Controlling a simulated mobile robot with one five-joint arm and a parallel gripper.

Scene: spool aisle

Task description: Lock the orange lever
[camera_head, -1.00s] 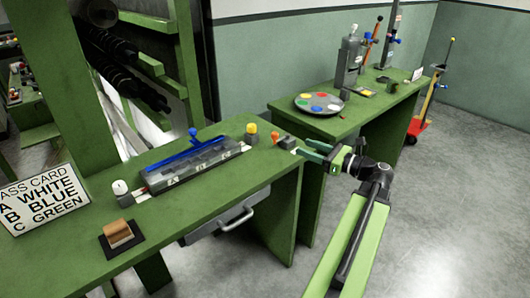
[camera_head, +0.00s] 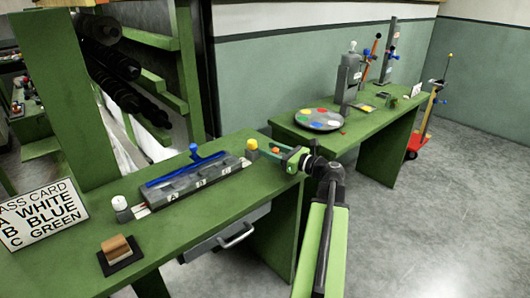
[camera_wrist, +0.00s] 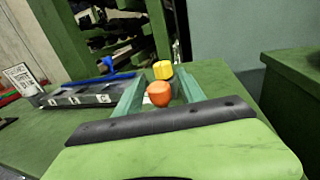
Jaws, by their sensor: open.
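The orange lever shows as a rounded orange knob (camera_head: 276,150) at the right end of the near green bench, beside a yellow knob (camera_head: 251,145). In the wrist view the orange knob (camera_wrist: 159,94) lies between the two green fingers of my gripper (camera_wrist: 161,84). My gripper (camera_head: 284,149) is open, with the fingers on either side of the knob. I cannot tell if either finger touches it. The base of the lever is hidden by my gripper. The yellow knob (camera_wrist: 162,69) is just beyond the fingertips.
A grey lettered block with a blue bar (camera_head: 186,170) sits left of the levers. A white knob (camera_head: 119,203), a brown block (camera_head: 117,248) and a card sign (camera_head: 42,214) stand farther left. A second bench (camera_head: 345,139) holds a paint palette (camera_head: 318,119) and tools.

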